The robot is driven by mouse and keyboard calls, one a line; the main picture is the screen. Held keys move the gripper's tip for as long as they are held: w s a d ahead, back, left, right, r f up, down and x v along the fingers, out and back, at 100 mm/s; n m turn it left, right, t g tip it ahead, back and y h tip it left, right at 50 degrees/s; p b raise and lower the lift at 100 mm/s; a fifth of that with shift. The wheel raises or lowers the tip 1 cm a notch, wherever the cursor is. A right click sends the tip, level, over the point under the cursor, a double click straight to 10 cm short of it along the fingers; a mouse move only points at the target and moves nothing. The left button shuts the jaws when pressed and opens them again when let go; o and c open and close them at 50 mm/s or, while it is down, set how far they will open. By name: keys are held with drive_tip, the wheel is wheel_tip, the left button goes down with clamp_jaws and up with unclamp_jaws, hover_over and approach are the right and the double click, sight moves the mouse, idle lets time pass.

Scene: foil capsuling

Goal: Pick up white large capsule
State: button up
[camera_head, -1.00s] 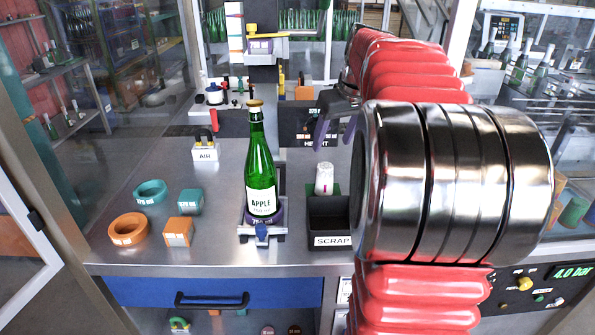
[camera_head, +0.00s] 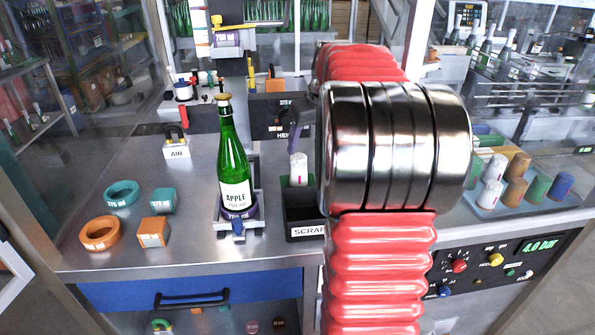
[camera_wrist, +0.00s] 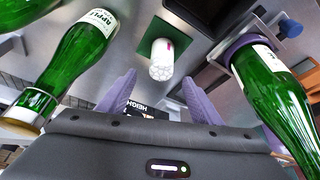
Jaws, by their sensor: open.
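A white capsule (camera_head: 298,170) stands upright on a small green pad (camera_head: 300,182) behind the scrap bin, to the right of the green bottle. In the wrist view the white capsule (camera_wrist: 161,62) stands on the green pad (camera_wrist: 166,30), ahead of my gripper (camera_wrist: 160,98). The two purple fingers are apart, with nothing between them, and the capsule lies beyond their tips, roughly centred. In the head view only part of my gripper (camera_head: 292,135) shows, just above and behind the capsule; my arm hides the rest.
The green apple bottle (camera_head: 235,165) stands in a cradle close left of the capsule. The scrap bin (camera_head: 304,231) is in front. A tray at right holds several coloured capsules, including white ones (camera_head: 491,192). Orange and teal rings and blocks lie at left.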

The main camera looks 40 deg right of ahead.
drive_tip(key=shift+x, duration=1.35)
drive_tip(key=shift+a+x, duration=0.2)
drive_tip(key=shift+x, duration=2.35)
drive_tip(key=shift+c, duration=0.2)
drive_tip(key=c, duration=0.7)
drive_tip(key=shift+c, duration=0.2)
